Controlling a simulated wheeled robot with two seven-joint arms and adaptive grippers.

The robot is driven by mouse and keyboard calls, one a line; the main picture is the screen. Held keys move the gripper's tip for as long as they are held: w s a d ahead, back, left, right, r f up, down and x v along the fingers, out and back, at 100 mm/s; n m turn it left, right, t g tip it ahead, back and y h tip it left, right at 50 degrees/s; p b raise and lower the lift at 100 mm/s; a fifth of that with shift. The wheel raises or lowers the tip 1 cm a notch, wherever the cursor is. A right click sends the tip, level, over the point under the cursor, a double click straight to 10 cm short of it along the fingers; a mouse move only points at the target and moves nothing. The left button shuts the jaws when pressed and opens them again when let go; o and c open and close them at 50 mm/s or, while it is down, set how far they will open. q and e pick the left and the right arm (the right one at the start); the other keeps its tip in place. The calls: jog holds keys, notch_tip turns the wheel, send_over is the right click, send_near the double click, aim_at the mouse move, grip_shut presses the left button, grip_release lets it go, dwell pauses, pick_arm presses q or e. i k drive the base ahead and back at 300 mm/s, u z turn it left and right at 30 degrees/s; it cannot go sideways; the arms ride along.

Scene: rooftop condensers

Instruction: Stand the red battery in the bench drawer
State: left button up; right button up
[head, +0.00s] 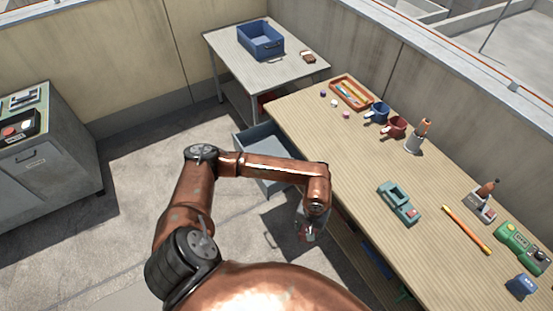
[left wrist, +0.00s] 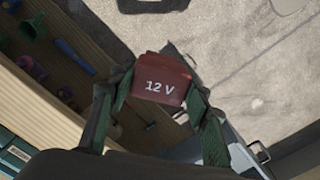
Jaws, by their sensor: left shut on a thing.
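The red battery (left wrist: 165,82), marked 12 V, is in the jaws of my left gripper (left wrist: 158,98) in the left wrist view. In the head view my left gripper (head: 308,228) hangs in the air by the bench's left edge, below the open drawer in the picture; the battery is hard to make out there. The grey-blue bench drawer (head: 262,138) stands pulled out at the bench's left side, and my forearm covers part of it. Its inside looks empty where it shows. My right gripper is not in view.
The wooden bench (head: 370,165) holds a teal tool (head: 399,203), an orange-yellow rod (head: 466,230), mugs and a tray (head: 351,93). A side table (head: 228,50) with a blue bin (head: 261,40) stands behind. A grey cabinet (head: 50,170) is at left. Open floor lies between.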

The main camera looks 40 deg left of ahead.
aim_at(268, 147)
jog(key=z, duration=3.15)
jog(key=k, duration=2.55)
jog(key=u, duration=2.15)
jog(key=i, duration=0.5)
jog(key=z, duration=0.05)
